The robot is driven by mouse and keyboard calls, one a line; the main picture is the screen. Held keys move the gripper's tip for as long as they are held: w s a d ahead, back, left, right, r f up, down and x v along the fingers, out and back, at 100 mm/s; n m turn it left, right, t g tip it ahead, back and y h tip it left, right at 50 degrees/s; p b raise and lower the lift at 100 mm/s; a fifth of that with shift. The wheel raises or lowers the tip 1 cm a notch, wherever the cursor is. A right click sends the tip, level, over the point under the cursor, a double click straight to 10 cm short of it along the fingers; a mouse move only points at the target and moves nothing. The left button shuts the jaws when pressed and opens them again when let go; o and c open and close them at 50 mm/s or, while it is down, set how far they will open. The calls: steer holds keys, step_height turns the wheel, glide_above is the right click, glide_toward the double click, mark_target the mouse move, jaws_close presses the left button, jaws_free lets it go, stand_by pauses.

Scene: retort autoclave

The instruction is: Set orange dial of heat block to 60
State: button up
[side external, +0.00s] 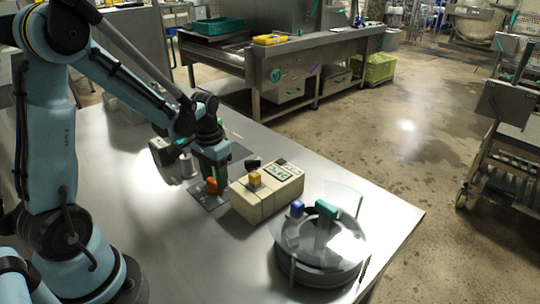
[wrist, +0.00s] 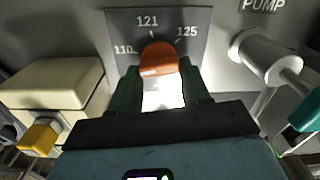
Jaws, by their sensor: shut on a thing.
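The orange dial (wrist: 160,58) sits on a dark grey plate (wrist: 185,20) marked 110, 121 and 125, with 121 at the middle top; no 60 shows there. My gripper (wrist: 162,86) is shut on this dial, one green finger on each side. I cannot tell exactly which mark the dial points to. In the side external view, the orange dial (side external: 212,186) shows at the foot of my gripper (side external: 215,178), on a flat plate on the steel table. No label naming a heat block is readable.
A beige box (side external: 268,190) with a display, yellow knob (side external: 255,179) and black knob (side external: 253,162) stands close by. A round metal device (side external: 320,260) with blue and teal handles stands near the front. A cylinder labelled PUMP (wrist: 262,50) is at the wrist view's right.

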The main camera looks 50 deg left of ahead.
mark_target(214, 180)
steer(key=n, duration=0.7)
steer(key=shift+a, duration=0.15)
stand_by(0.6)
steer(key=o, duration=1.1)
steer(key=shift+c, duration=0.2)
step_height(214, 180, up, 12)
steer(key=shift+s+r, duration=0.1)
steer(key=s+d+m+t, duration=0.3)
steer(key=d+m+t, duration=0.4)
steer(key=d, duration=0.6)
steer(key=shift+s+m, duration=0.4)
steer(key=shift+m, duration=0.6)
